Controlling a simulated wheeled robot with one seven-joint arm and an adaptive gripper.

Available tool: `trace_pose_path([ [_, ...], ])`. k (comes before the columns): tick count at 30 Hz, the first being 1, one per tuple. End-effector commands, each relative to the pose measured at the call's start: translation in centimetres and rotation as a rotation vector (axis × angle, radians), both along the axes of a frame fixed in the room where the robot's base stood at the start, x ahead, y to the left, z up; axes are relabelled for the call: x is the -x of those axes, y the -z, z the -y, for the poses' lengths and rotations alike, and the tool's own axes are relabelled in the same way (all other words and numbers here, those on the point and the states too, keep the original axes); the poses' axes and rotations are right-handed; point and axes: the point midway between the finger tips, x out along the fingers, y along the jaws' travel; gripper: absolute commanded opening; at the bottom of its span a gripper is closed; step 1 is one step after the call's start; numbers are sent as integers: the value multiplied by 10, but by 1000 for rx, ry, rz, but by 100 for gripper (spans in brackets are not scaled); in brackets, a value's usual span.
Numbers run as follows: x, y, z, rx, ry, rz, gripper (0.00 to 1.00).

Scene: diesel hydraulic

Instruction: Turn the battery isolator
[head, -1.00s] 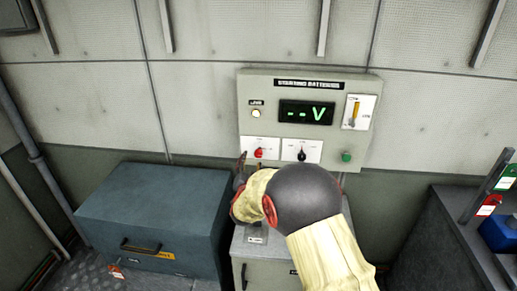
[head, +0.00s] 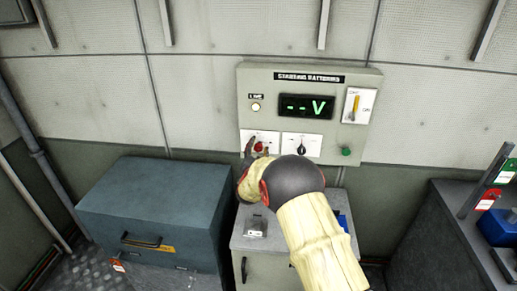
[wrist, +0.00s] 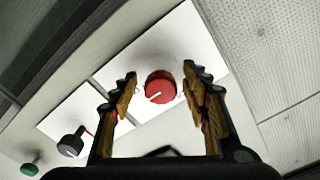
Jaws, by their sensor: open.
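The starting-batteries panel (head: 230,108) is a pale box on the wall. A red rotary knob (head: 259,147) sits on a white plate at its lower left; I take it as the battery isolator. In the wrist view the red knob (wrist: 160,87) with a white pointer mark lies between and just beyond my fingers. My gripper (wrist: 157,90) is open around the line to the knob, and no contact shows. In the head view my gripper (head: 256,147) is at the knob, partly covered by my arm.
A black knob (head: 301,149) is to the right of the red one, with a green button (head: 346,151) further right. A yellow lever (head: 355,107) and a display (head: 306,106) reading "--V" are above. A blue-grey chest (head: 150,205) and a grey cabinet (head: 265,243) stand below.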

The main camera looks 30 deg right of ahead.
Motion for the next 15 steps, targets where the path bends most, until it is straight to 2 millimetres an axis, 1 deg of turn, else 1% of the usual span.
trace_pose_path([
  [4, 0, 0, 0, 0, 0, 0, 46],
  [15, 0, -1, 0, 0, -1, 0, 25],
])
